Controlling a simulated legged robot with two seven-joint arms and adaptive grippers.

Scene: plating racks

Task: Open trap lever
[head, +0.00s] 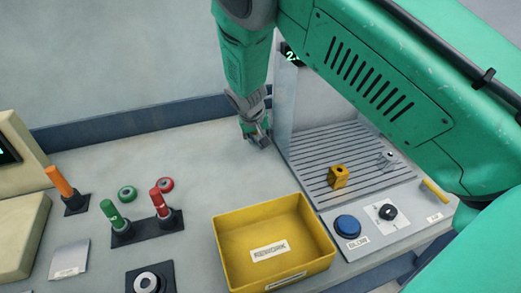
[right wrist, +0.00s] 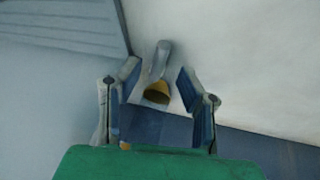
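My right gripper (head: 257,131) hangs low over the bench, just left of the slatted station, near the back wall. In the right wrist view the gripper (right wrist: 160,100) is open, with its two fingers apart. A small grey lever-like part with a yellow end (right wrist: 158,90) shows between the fingers; I cannot tell whether they touch it. I take it for the trap lever, but the head view does not show it clearly, as the gripper covers that spot. My left gripper is not in view.
A yellow REWORK bin (head: 226,245) stands front centre. The slatted station (head: 310,165) carries a yellow block (head: 338,177); a blue button (head: 347,226) and black knob (head: 388,212) are in front. Orange (head: 60,182), green (head: 110,211) and red (head: 158,203) handles stand left. Mid-bench is clear.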

